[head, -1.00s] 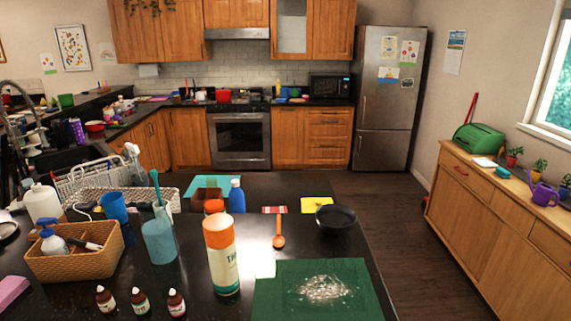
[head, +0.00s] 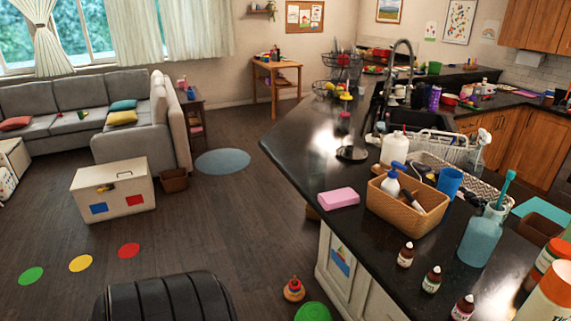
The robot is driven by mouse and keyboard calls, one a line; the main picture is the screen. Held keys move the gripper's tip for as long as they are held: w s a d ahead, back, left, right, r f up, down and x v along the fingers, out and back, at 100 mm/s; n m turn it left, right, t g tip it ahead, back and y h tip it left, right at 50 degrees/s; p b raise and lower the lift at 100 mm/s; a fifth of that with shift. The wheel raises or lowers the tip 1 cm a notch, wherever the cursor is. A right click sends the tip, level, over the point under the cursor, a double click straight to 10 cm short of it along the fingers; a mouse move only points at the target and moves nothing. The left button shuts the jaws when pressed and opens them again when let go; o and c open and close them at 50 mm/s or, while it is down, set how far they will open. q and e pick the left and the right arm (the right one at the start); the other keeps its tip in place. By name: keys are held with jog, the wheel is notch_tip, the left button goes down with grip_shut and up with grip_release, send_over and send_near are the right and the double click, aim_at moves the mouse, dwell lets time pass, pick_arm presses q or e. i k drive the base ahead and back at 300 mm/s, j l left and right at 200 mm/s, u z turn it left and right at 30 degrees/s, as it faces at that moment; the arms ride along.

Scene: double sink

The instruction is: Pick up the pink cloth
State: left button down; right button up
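A pink folded block-like piece (head: 338,198), which looks like the pink cloth, lies flat on the black countertop (head: 300,165). It is near the counter's left edge, just left of a wicker basket (head: 400,210). Nothing lies on top of it. Neither of my grippers shows in the head view.
The basket holds a spray bottle (head: 391,184). A white bottle (head: 395,150) stands behind. Open floor (head: 190,235) lies left of the counter.

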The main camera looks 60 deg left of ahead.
aim_at(341, 197)
jog(key=u, duration=1.5)
jog(key=z, duration=0.9)
jog(key=j+z, duration=0.85)
jog(key=k+j+z, duration=0.15)
jog(key=j+z, duration=0.25)
jog(key=j, duration=0.15)
jog(key=k+j+z, duration=0.15)
jog(key=j+z, duration=0.3)
